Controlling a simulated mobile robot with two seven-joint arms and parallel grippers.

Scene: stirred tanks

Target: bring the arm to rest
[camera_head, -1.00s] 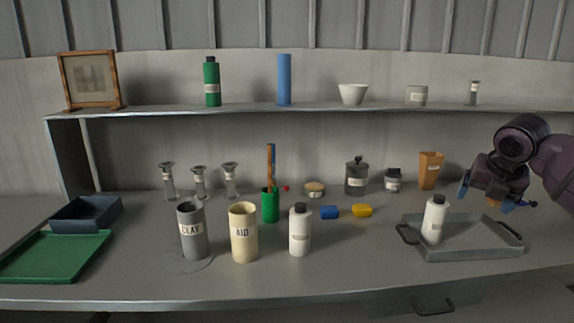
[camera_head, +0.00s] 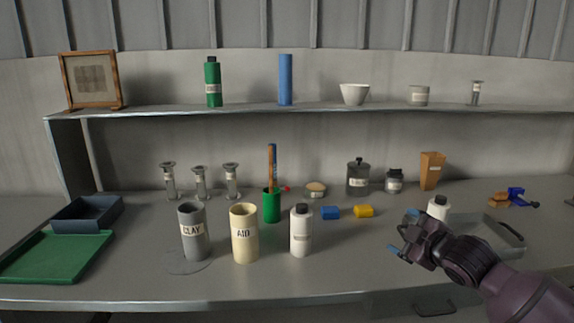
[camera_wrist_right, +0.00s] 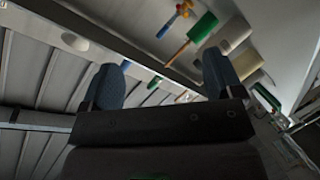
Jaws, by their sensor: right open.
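My right gripper (camera_head: 404,233) is open and empty in the head view. It is in front of the grey tray (camera_head: 506,247) and the white bottle (camera_head: 439,205), and my right arm hides much of both. In the right wrist view its two blue fingertips (camera_wrist_right: 163,85) stand wide apart with nothing between them. My left gripper is in neither view.
A white bottle (camera_head: 301,231), a cream AID cylinder (camera_head: 244,234) and a grey CLAY cylinder (camera_head: 193,232) stand left of the gripper. A green tray (camera_head: 58,257) is far left.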

